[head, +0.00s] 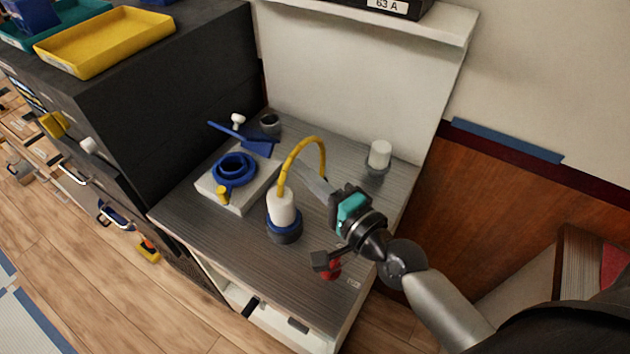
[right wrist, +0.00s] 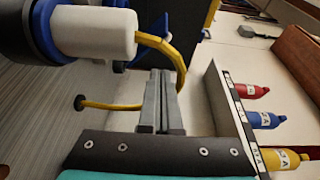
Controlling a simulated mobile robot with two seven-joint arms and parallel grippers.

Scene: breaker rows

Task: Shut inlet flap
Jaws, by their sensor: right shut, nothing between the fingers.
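A white box (head: 212,188) stands on the grey counter with a round blue stepped inlet (head: 235,168) on top. A flat blue piece (head: 258,146), which looks like the inlet flap, stands raised at its back edge, off the inlet. A small yellow knob (head: 222,194) sits at the box's front. My right gripper (head: 306,177) is shut and empty, to the right of the box beside a yellow hose. In the right wrist view its fingers (right wrist: 165,82) are together near that hose. My left gripper is not in view.
A white and blue cylinder (head: 284,212) with the arched yellow hose (head: 305,143) stands between the box and my right gripper. A white-capped post (head: 379,155) and red knob (head: 331,270) are near. Coloured bottles (right wrist: 268,120) show in the right wrist view.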

